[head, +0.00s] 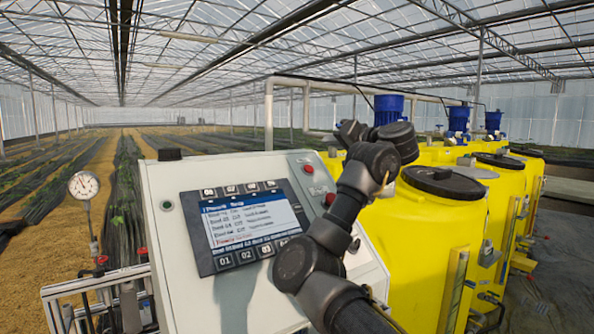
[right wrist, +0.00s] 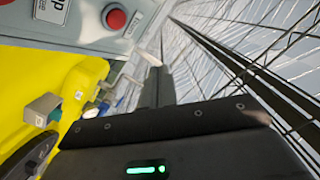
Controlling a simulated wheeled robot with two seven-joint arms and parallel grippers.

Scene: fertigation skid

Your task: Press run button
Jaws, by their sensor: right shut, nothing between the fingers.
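The grey control panel (head: 165,245) stands tilted in the middle of the head view, with a lit screen (head: 245,218) and numbered keys. Two red buttons, an upper one (head: 308,168) and a lower one (head: 330,199), sit right of the screen. No button reads clearly as run; my right arm covers part of the panel's right side. My right gripper (head: 348,131) is above the panel's upper right edge, small and dark. In the right wrist view its fingers (right wrist: 156,85) are shut and empty, apart from a red button (right wrist: 116,19) beside a partly cut-off label.
Yellow tanks (head: 425,230) with black lids and blue motors (head: 388,108) stand right of the panel. A pressure gauge (head: 84,185) is at the left. A grey box with a green button (right wrist: 42,109) shows in the right wrist view. Crop rows lie behind.

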